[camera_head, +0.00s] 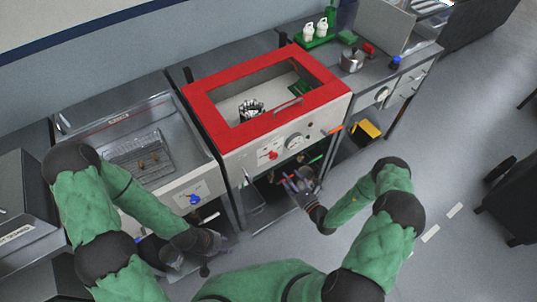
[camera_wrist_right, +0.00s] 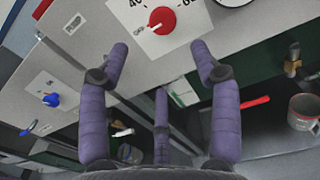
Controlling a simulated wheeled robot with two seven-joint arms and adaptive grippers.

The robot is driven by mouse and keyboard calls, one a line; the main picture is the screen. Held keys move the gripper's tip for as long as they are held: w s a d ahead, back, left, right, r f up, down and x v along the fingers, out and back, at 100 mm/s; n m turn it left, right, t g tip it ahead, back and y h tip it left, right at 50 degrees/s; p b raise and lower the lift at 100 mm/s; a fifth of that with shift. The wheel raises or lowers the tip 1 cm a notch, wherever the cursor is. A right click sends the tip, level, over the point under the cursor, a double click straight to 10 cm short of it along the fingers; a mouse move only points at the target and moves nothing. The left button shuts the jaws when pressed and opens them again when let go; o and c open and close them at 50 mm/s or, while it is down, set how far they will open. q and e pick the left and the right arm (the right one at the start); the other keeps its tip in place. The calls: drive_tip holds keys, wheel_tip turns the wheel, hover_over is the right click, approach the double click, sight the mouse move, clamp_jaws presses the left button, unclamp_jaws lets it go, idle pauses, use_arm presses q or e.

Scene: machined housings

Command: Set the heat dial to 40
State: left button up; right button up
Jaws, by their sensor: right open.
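The heat dial is a red knob (camera_wrist_right: 163,20) on a white scale plate at the top of the right wrist view. Parts of the numbers 40 and 60 show at the frame's top edge, and the rest of the scale is cut off. A pale mark shows on the knob's lower left; its exact setting is unclear. In the head view the knob (camera_head: 273,155) is on the front of the red-framed machine (camera_head: 224,143). My right gripper (camera_head: 300,182) is open and empty, below and apart from the knob; its purple fingers (camera_wrist_right: 160,62) are spread. My left gripper (camera_head: 200,248) is low at the left, its fingers unclear.
A round gauge (camera_head: 294,141) sits right of the red knob. A blue knob (camera_head: 193,199) is on the sink unit to the left. A metal pot (camera_head: 352,60) stands on the right counter, and a yellow bin (camera_head: 366,130) is below.

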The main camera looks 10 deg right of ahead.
sight(275, 158)
drive_tip(key=x, duration=1)
drive_tip(key=shift+w+d+b, duration=0.15)
drive_tip(key=shift+w+b, duration=0.2)
drive_tip(key=shift+w, duration=0.15)
drive_tip(key=c, duration=1.1)
